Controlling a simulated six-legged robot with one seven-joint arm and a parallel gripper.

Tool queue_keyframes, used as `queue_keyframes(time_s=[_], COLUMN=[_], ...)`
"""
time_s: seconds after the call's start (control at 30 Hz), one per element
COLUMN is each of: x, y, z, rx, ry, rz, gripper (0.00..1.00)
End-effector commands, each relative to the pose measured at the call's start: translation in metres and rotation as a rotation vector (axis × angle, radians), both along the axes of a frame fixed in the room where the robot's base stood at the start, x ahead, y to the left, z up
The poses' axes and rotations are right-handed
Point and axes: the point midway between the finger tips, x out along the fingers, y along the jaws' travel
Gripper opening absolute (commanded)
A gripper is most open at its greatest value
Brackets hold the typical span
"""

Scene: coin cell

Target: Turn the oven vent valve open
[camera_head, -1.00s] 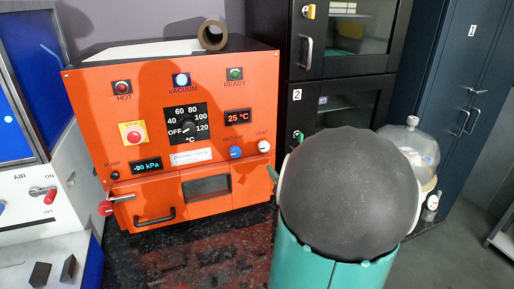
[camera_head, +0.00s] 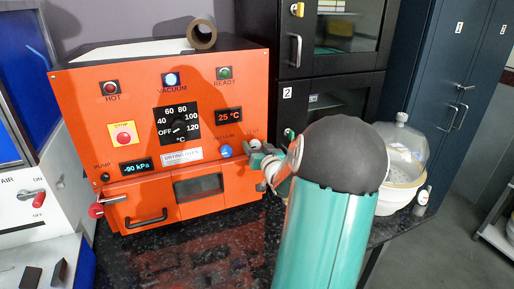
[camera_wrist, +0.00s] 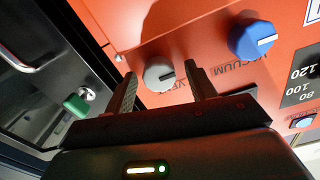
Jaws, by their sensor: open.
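The orange oven (camera_head: 150,190) stands on the dark bench, its panel facing me. Its vent valve is a grey-white round knob (camera_wrist: 159,75) with a dark pointer line, labelled VENT in the wrist view. In the head view the vent knob (camera_head: 255,143) is partly hidden by my gripper. My gripper (camera_wrist: 160,80) is open, with one finger on each side of the knob in the wrist view. I cannot tell whether the fingers touch it. The blue vacuum knob (camera_wrist: 252,38) is beside it and also shows in the head view (camera_head: 225,151). The oven display (camera_head: 136,168) reads -90 kPa.
A black cabinet (camera_head: 330,60) stands close to the right of the oven, with a green-handled key or knob (camera_wrist: 76,104). A glass dome vessel (camera_head: 402,155) stands on the bench at the right. A tape roll (camera_head: 201,33) sits on the oven.

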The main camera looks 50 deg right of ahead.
Motion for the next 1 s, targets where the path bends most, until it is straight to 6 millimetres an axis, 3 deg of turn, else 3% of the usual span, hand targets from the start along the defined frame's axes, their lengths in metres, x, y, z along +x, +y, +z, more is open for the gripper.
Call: queue_keyframes(time_s=[0.2, 0.43, 1.0], x=[0.0000, -0.0003, -0.0005], y=[-0.0001, -0.0001, 0.0000], z=[-0.0001, -0.0002, -0.0006], rx=[0.000, 0.000, 0.131], ry=[0.000, 0.000, -0.077], rz=[0.000, 0.000, 0.000], gripper=[0.54, 0.11, 0.11])
